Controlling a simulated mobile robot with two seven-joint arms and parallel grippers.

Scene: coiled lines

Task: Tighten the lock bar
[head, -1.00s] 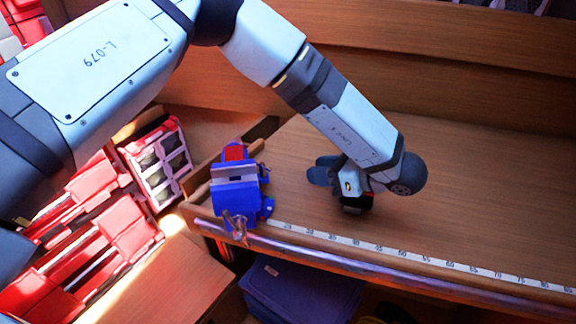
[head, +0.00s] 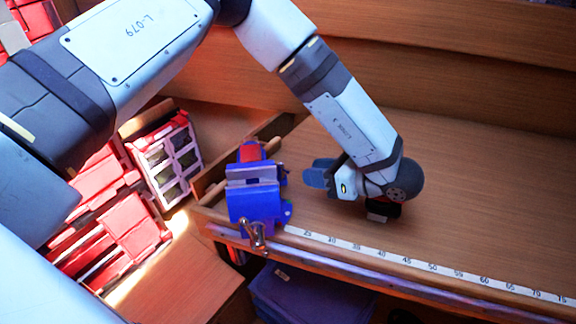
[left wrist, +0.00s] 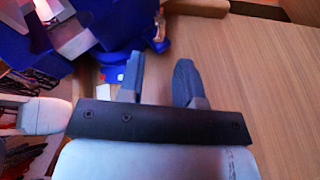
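A blue vise (head: 254,204) is fixed at the left front corner of the wooden workbench. Its metal bar (head: 252,233) hangs at the front, over the bench edge, and a red part (head: 250,151) shows at its back. My left gripper (head: 312,175) is just right of the vise, low over the bench, with its fingers pointing toward it. In the left wrist view two dark fingers (left wrist: 158,82) stand apart with nothing between them. The blue vise (left wrist: 110,28) fills the upper left there, beyond the fingertips. My right gripper is not in view.
A numbered measuring strip (head: 430,265) runs along the front edge of the workbench (head: 480,190). Red and white bins (head: 165,160) stand at the left. A purple-blue box (head: 305,298) sits below the bench. The bench top to the right is clear.

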